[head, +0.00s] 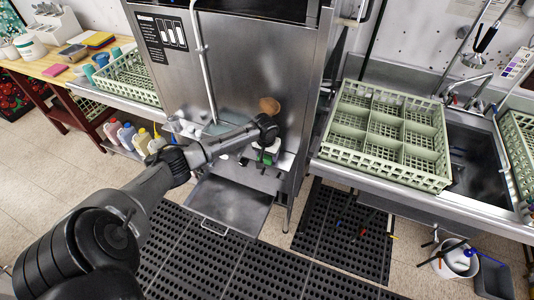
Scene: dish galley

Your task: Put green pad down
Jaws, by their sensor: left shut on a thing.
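My left arm reaches from the lower left to the front of the steel dish machine. My left gripper (270,150) is at the machine's lower front edge, small and partly hidden by its own wrist. It is shut on the green pad (267,158), which shows only as a small dark green patch below the wrist. I cannot tell whether the pad touches the ledge (285,161) behind it. My right gripper is not in view.
A brown round object (269,106) shows against the machine (245,60). Below is an open steel drawer or tray (230,205). A green dish rack (385,172) stands on the right counter beside a sink (478,165). Several bottles (127,135) stand low at left. Black mats cover the floor.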

